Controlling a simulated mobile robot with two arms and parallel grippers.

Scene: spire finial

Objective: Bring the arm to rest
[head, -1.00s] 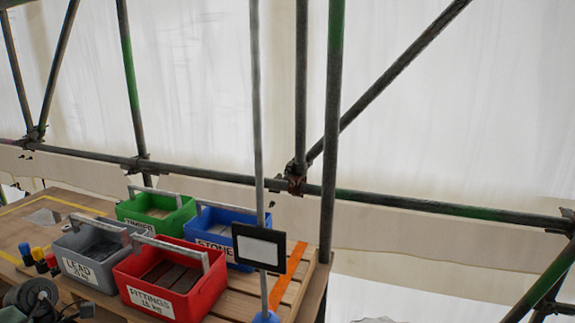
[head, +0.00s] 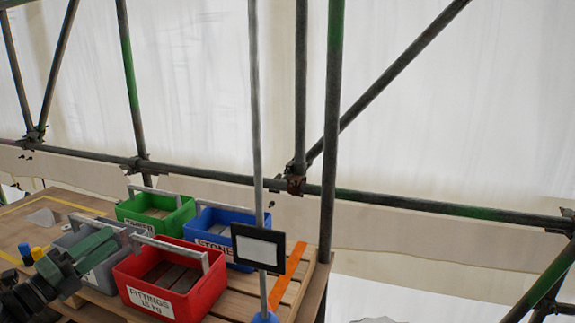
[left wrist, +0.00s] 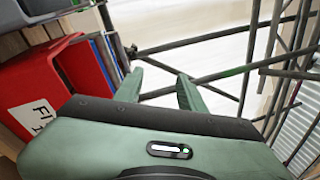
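My left arm comes in from the lower left of the head view. Its green-fingered left gripper (head: 104,245) is in front of the grey crate (head: 68,240) and covers much of it. In the left wrist view the two fingers of the left gripper (left wrist: 158,78) are spread apart with nothing between them. The red crate (head: 190,296) marked FITTINGS stands just right of the gripper; it also shows in the left wrist view (left wrist: 88,75). I cannot tell whether the gripper touches a crate. My right gripper is not in view.
A green crate (head: 172,222) and a blue crate (head: 222,223) stand behind on the wooden pallet. A thin upright pole (head: 256,130) carries a black-framed sign (head: 258,248). Scaffold tubes (head: 331,120) and pale sheeting stand beyond. Small blue and yellow items (head: 26,252) sit at the left.

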